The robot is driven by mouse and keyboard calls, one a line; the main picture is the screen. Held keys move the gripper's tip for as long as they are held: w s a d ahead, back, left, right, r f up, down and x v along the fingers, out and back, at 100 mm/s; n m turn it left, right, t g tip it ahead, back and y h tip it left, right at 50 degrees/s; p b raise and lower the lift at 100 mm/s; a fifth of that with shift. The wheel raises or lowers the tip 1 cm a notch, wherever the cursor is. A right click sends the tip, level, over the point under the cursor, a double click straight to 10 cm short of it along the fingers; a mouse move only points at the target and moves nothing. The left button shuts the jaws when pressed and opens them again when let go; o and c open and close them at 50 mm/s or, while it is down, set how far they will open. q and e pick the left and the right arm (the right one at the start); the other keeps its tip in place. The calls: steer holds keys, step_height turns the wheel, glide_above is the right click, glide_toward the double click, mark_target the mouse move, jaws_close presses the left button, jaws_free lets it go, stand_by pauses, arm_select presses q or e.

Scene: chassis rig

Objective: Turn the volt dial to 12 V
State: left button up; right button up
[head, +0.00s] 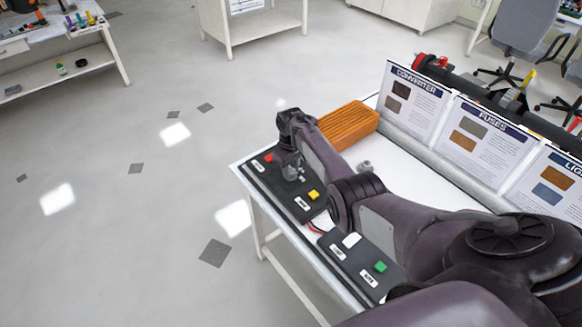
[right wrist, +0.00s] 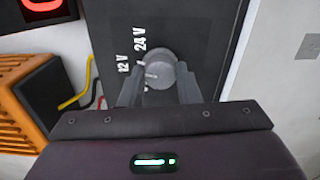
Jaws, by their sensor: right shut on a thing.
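The volt dial (right wrist: 159,70) is a round grey knob on a dark panel (right wrist: 205,30) in the right wrist view. White "12 V" and "24 V" labels stand on the panel to its left and upper left. A faint pale mark shows on the knob's left part; I cannot tell exactly which label it points to. My right gripper (right wrist: 158,88) is shut on the dial, one finger on each side. In the head view my right gripper (head: 292,170) is over the dark panel at the table's near left corner, and the dial is mostly hidden. My left gripper is not in view.
An orange ribbed block (head: 347,124) lies behind the panel. A yellow button (head: 313,194) and a second panel with a green button (head: 380,266) are nearer me. Upright boards (head: 412,105) line the table's far side. Floor to the left is open.

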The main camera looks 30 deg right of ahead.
mark_target(291, 171)
steer(key=shift+n, duration=0.8)
steer(key=o, duration=1)
steer(key=shift+r+p, duration=0.45)
steer(key=shift+r, duration=3.45)
